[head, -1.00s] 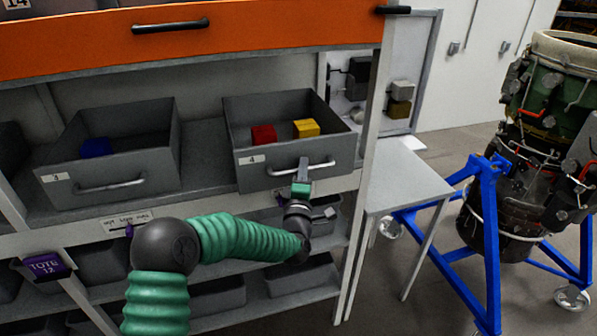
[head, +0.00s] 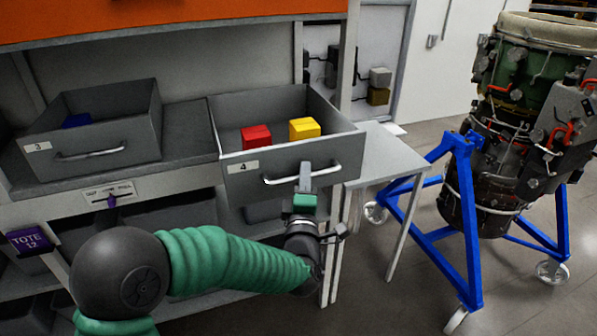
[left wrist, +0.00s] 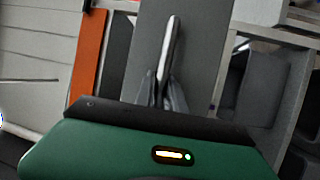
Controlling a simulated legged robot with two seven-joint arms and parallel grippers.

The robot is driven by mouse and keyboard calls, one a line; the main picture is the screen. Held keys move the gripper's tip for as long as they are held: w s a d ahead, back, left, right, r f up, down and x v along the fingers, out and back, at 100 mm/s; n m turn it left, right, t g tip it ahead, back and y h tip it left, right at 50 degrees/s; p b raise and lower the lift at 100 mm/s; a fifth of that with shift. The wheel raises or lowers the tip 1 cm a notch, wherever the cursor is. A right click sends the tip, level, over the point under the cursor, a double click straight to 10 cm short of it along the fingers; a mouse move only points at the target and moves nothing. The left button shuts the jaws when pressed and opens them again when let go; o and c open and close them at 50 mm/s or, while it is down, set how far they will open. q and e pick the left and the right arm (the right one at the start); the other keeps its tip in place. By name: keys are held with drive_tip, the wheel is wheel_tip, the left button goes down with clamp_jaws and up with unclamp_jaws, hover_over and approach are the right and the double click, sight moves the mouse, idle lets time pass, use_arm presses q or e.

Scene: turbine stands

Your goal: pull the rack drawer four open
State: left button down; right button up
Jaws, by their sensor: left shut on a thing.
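Drawer four (head: 290,160) is a grey open-topped bin labelled 4 on the rack shelf. It holds a red block (head: 256,137) and a yellow block (head: 304,129). It sticks out past the shelf edge, ahead of drawer 3. My left gripper (head: 305,178) is shut on the silvery bar handle (head: 327,171) at the drawer's front. In the left wrist view the fingers (left wrist: 168,92) close around the handle (left wrist: 169,48), with the grey drawer front (left wrist: 205,50) behind it. My right gripper is in neither view.
Drawer 3 (head: 100,140) with a blue block (head: 77,120) stands to the left. A small grey table (head: 385,155) is just right of the drawer. A turbine on a blue stand (head: 465,220) is farther right. Grey totes sit on lower shelves.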

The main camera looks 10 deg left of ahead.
use_arm(q)
drive_tip(key=shift+s+d+f, duration=0.15)
drive_tip(key=shift+s+d, duration=0.15)
drive_tip(key=shift+w, duration=0.1)
drive_tip(key=shift+w+a+f, duration=0.1)
drive_tip(key=shift+a, duration=0.05)
drive_tip(key=c, duration=1.7)
unclamp_jaws()
drive_tip(key=shift+c, duration=0.2)
drive_tip(key=shift+o, duration=0.2)
drive_tip(key=shift+w, duration=0.2)
